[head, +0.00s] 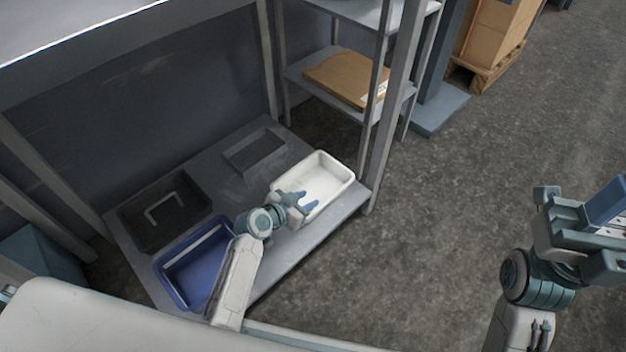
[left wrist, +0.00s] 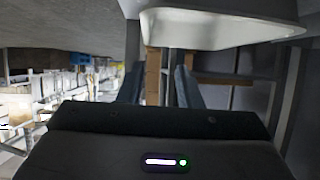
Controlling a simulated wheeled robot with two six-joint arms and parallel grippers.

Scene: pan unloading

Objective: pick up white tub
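The white tub (head: 338,172) sits on the right part of the grey low shelf (head: 310,245), open side up and empty. My left gripper (head: 308,201) is at the tub's near-left side, its fingers overlapping the tub in the head view. In the left wrist view its two fingers (left wrist: 158,85) stand apart, with nothing visibly held between them. The tub (left wrist: 220,30) fills the top of that view, and I cannot tell whether the fingers touch it. My right gripper (head: 592,235) is at the right edge, away from the tub; its jaw state is unclear.
A blue tub (head: 165,268) and a black tub (head: 135,228) sit left of the white tub. A dark grey tray (head: 240,158) lies behind. A metal post (head: 388,120) rises close to the white tub's right. Open floor (head: 430,240) lies to the right.

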